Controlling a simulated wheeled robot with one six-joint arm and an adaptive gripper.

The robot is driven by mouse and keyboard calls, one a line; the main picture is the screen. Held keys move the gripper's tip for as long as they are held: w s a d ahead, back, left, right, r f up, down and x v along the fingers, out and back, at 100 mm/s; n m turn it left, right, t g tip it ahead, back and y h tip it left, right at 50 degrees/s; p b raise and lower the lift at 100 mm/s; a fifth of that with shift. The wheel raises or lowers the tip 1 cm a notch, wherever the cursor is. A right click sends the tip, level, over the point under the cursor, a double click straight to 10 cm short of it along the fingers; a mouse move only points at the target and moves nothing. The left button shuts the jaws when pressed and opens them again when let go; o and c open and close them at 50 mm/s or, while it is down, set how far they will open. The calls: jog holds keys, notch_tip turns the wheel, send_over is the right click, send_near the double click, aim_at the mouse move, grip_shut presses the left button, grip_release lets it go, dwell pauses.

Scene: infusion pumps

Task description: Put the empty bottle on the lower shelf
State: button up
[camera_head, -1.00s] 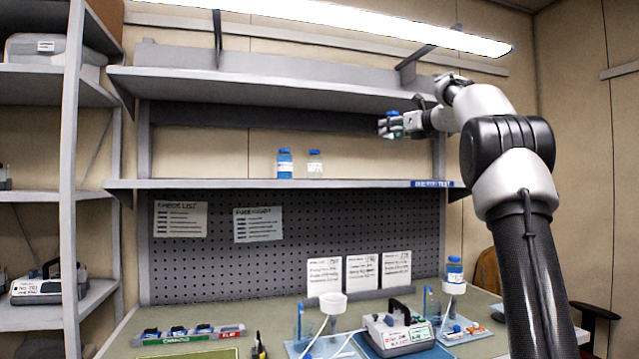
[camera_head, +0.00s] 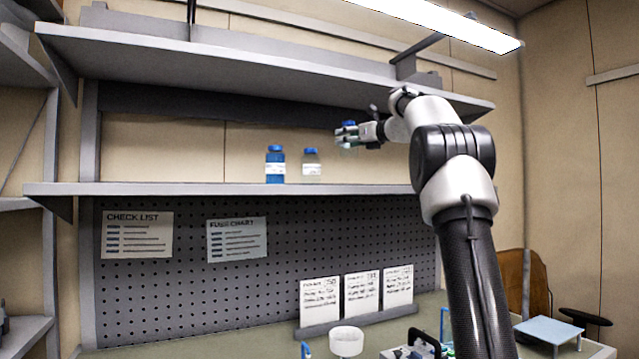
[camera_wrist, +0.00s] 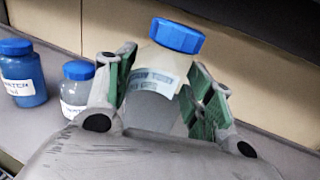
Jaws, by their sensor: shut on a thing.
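My gripper (camera_head: 349,134) is shut on a clear, pale bottle (camera_wrist: 152,105) with a blue cap and a white label. In the wrist view the bottle stands between the green-padded fingers, slightly tilted in the picture. In the head view the gripper hides most of it, and it is above the lower shelf (camera_head: 180,189), right of the standing bottles. It appears raised off the board; the gap below is hard to judge. Contents cannot be made out for certain.
A blue-filled bottle (camera_head: 275,168) and a clear bottle (camera_head: 311,170), both blue-capped, stand on the lower shelf left of my gripper. The upper shelf (camera_head: 250,75) hangs above. The shelf's left stretch is bare. A white cup (camera_head: 346,342) is on the bench below.

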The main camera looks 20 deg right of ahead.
notch_tip(320, 180, down, 9)
jog(key=shift+f, duration=0.1)
dwell(0.3)
jog(key=o, duration=0.9)
jog(key=shift+f, duration=0.15)
jog(key=shift+o, duration=0.2)
